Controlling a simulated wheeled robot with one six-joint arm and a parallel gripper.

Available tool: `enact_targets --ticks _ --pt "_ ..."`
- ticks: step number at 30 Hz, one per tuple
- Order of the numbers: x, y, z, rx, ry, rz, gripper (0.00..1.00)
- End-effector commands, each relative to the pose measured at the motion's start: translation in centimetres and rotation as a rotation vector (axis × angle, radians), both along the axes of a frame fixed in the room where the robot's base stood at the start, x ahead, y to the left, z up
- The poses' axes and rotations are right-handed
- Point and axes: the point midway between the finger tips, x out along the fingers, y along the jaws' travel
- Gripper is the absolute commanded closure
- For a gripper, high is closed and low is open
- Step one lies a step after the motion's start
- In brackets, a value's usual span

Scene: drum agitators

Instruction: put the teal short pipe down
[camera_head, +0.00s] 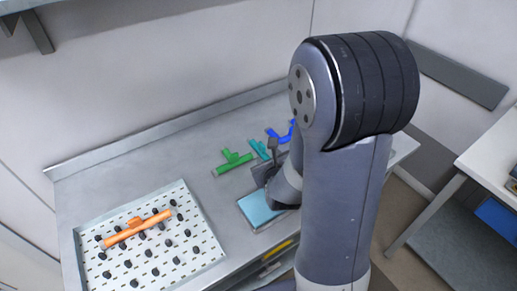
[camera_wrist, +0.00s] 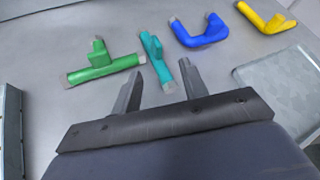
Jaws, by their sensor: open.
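The teal short pipe (camera_wrist: 156,58) lies on the grey table just beyond my gripper (camera_wrist: 160,82) in the wrist view. It has a small raised block at its middle. My gripper is open, and its two fingers are apart with nothing held between them. The right finger's tip is close to the near end of the pipe; I cannot tell if they touch. In the head view the teal pipe (camera_head: 259,149) shows partly beside my gripper (camera_head: 270,160), and my arm covers much of that area.
A green pipe (camera_wrist: 102,68) lies left of the teal one. A blue bent pipe (camera_wrist: 200,36) and a yellow one (camera_wrist: 266,17) lie to the right. A white pegboard (camera_head: 190,255) holds an orange pipe (camera_head: 137,228). A light-blue pad (camera_head: 257,208) lies near the table's front edge.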

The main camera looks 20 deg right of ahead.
Motion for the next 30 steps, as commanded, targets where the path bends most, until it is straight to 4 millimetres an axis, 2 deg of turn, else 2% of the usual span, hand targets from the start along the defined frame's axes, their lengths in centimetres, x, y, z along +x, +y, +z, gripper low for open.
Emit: enact_targets --ticks 9,20,30 --pt "3.2 -0.4 -1.7 -0.001 0.002 -0.001 0.58" --pt "4.8 -0.4 -2.2 0.000 0.003 -0.001 0.58" --pt "8.0 -0.3 -3.6 -0.001 0.002 -0.001 0.58"
